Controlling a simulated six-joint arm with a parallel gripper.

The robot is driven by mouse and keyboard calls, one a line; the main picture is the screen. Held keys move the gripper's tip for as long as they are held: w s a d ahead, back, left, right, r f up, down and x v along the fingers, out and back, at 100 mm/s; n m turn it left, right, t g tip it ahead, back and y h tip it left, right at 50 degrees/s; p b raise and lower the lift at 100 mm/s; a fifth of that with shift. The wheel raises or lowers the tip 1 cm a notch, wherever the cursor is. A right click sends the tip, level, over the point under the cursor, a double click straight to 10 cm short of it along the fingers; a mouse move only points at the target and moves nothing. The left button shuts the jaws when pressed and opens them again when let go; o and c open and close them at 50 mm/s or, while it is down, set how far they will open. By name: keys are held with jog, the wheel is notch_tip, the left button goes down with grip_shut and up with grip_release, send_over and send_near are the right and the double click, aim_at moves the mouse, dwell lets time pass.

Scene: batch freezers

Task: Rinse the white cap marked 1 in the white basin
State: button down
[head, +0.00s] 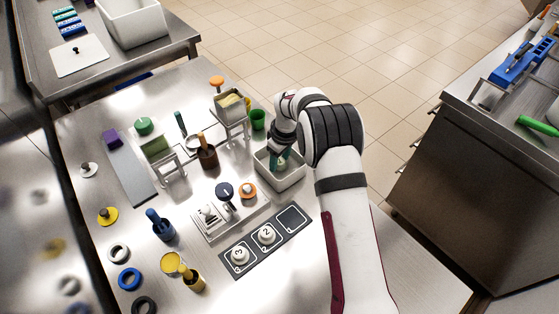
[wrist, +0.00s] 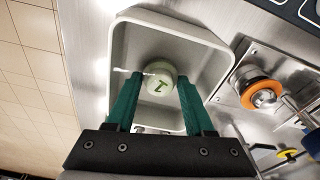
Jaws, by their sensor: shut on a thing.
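My gripper (head: 279,160) reaches down into the white basin (head: 291,185) in the head view. In the wrist view, its green fingers (wrist: 158,98) are shut on the white cap marked 1 (wrist: 160,82), with the numeral facing the camera. The cap is inside the basin's walls (wrist: 122,48). I cannot tell whether it touches the basin floor. In the head view the arm and fingers mostly hide the cap.
A dark mat (head: 277,238) holds the white caps marked 3 (head: 239,257) and 2 (head: 266,234), beside an empty square (head: 292,218). A metal plate with knobs (head: 213,228) is left of the basin. A green cup (head: 258,120) and a wire stand (head: 233,122) are behind it.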

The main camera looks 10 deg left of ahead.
aim_at(280, 161)
dwell(0.3)
jog(key=shift+r, duration=4.05)
notch_tip(280, 161, up, 4)
